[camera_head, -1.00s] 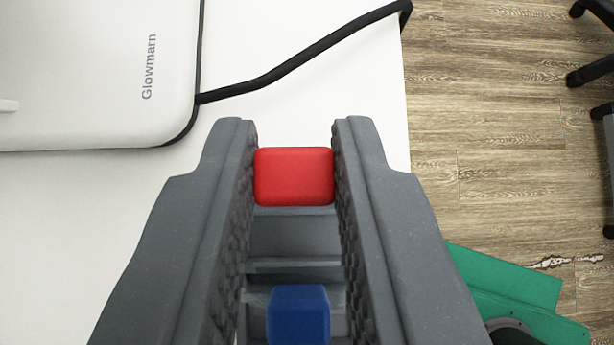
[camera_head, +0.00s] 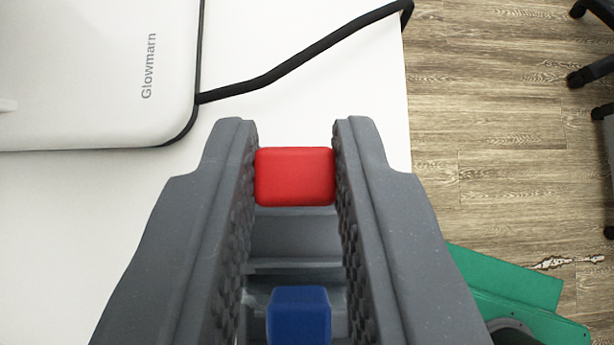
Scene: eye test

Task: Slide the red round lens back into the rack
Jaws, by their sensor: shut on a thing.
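My gripper (camera_head: 295,150) is shut on a red piece (camera_head: 294,178), held between the fingertips with both pads touching its sides. The piece shows as a rounded rectangular block face; no round lens shape is visible, and the rest of it is hidden from this angle. A blue block (camera_head: 299,316) shows nearer the camera, between the fingers; I cannot tell whether it is part of my gripper. I see no rack in the head camera view.
A white table (camera_head: 90,230) lies under my gripper, its right edge running beside it. A pale device marked "Glowmarn" (camera_head: 90,70) lies at upper left, with a black cable (camera_head: 300,58) crossing to the edge. Wood floor (camera_head: 500,130) and green panels (camera_head: 505,277) are at right.

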